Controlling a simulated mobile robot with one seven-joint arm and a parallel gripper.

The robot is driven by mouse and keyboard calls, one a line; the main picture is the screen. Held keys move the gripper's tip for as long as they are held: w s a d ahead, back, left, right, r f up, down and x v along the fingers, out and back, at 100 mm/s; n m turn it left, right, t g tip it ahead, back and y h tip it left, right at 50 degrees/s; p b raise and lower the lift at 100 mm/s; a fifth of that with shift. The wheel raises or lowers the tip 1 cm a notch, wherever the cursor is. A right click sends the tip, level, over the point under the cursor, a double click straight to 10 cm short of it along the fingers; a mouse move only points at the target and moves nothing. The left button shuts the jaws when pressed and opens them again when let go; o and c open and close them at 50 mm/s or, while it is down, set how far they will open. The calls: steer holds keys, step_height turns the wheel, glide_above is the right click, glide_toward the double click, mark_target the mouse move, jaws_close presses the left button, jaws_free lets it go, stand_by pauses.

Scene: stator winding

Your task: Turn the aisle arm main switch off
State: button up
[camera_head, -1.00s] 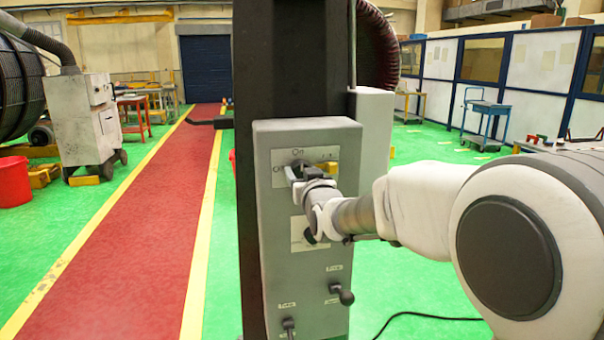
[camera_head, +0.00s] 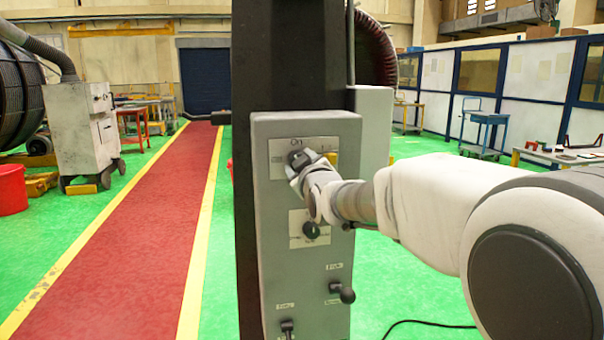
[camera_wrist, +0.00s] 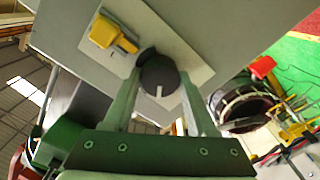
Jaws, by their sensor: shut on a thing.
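The main switch is a round black knob (camera_wrist: 158,74) with a white mark, on a pale plate (camera_head: 277,146) labelled "On" at the top of a grey control box (camera_head: 275,235). In the wrist view its white mark points toward the bottom of the picture. My gripper (camera_head: 298,165) is at the knob, with a finger on either side of it, shut on it. The fingers (camera_wrist: 160,100) also show in the wrist view. In the head view my gripper hides most of the knob. A yellow part (camera_wrist: 112,36) sits beside the knob on the same plate.
Below on the box are a black knob on a second plate (camera_head: 310,229) and two black levers (camera_head: 345,294) (camera_head: 287,325). A dark column (camera_head: 290,60) stands behind the box. The red aisle (camera_head: 150,230) lies open to the left. A black cable lies on the green floor.

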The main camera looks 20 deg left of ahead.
steer(key=n+b, duration=0.7)
steer(key=n, duration=0.3)
steer(key=shift+f+n+b, duration=0.15)
steer(key=shift+n+b, duration=0.15)
steer(key=shift+b, duration=0.05)
steer(key=shift+n, duration=0.3)
steer(key=o, duration=1.4)
steer(key=shift+c, duration=0.2)
steer(key=p+v, duration=0.2)
steer(key=v, duration=1.5)
steer(key=shift+s+d, duration=0.15)
steer(key=shift+d, duration=0.05)
